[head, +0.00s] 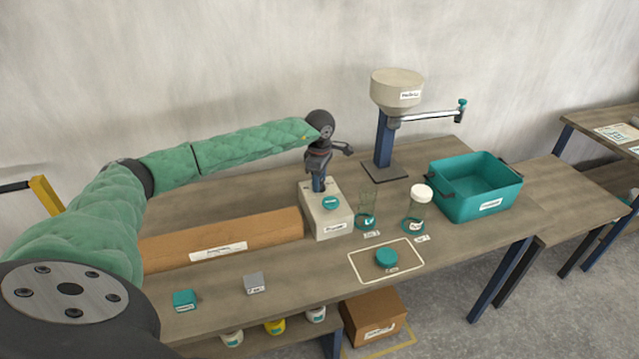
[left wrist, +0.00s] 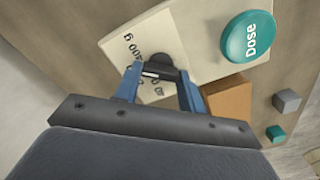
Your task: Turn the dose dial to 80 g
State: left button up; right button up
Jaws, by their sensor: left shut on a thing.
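The dose dial (left wrist: 158,74) is a small dark knob on the sloping top of a pale box (head: 334,222). A scale (left wrist: 135,45) with dark figures in grams is printed around it. Some figures are hidden by the fingers, and I cannot tell the dial's setting. My left gripper (head: 319,186) reaches down onto the back part of the box top. In the left wrist view its two blue fingers (left wrist: 160,82) are shut on the dial, one on each side. A round teal button marked Dose (left wrist: 247,37) sits beside it. My right gripper is not in view.
A hopper (head: 397,90) on a blue post stands behind right. Two clear containers (head: 367,205) (head: 414,212), a teal crate (head: 475,190) and a teal disc (head: 387,257) are to the right.

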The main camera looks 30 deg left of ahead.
pick_arm(q)
jog(key=shift+n+b, duration=0.3)
jog(key=shift+n, duration=0.1)
jog(key=n+b, duration=0.2)
jog(key=n, duration=0.1)
jog(key=shift+n+b, duration=0.35)
jog(key=shift+n, duration=0.05)
jog(key=shift+n+b, duration=0.65)
jog(key=shift+n, duration=0.85)
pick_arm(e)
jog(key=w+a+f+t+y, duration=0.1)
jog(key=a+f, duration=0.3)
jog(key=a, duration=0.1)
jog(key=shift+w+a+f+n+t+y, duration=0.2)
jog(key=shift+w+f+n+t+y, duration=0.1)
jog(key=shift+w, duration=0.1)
pick_arm(q)
jog(key=shift+r, duration=0.1)
jog(key=o, duration=1)
